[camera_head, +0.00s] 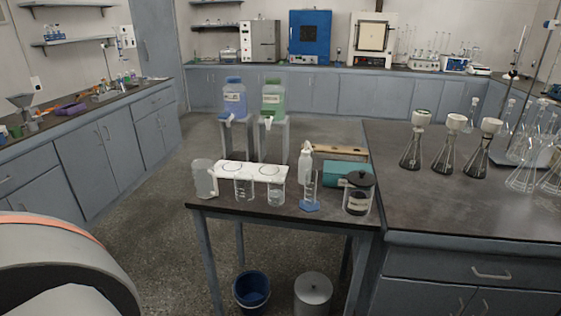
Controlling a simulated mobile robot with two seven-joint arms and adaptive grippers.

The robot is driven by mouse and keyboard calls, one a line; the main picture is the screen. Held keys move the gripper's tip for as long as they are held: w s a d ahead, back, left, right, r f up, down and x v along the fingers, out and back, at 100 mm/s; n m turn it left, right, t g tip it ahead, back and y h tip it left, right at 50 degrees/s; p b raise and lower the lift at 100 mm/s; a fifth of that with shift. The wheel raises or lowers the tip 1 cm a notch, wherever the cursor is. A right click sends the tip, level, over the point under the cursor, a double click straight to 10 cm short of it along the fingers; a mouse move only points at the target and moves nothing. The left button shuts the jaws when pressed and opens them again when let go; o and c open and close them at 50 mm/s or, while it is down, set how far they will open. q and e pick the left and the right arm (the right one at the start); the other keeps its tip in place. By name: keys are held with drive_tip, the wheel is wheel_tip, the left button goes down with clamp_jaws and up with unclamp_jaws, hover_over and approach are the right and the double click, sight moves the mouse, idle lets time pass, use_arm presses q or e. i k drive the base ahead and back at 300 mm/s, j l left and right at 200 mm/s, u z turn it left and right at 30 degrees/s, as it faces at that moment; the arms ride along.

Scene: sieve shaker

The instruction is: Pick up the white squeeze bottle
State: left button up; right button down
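The white squeeze bottle (305,164) stands upright on the small dark-topped table (275,216), right of the white rack. A graduated cylinder (311,188) with a blue base stands just in front of it and hides part of its lower body. Neither of my grippers shows in this view.
A pitcher (205,179), a white rack (224,168), two beakers (244,189), a teal box (344,173) and a dark-lidded jar (358,193) crowd the table. Blue (235,102) and green (273,100) carboys stand behind. A bench (420,200) with flasks adjoins at right.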

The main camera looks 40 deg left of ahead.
sight(305, 160)
drive_tip(key=u, duration=1)
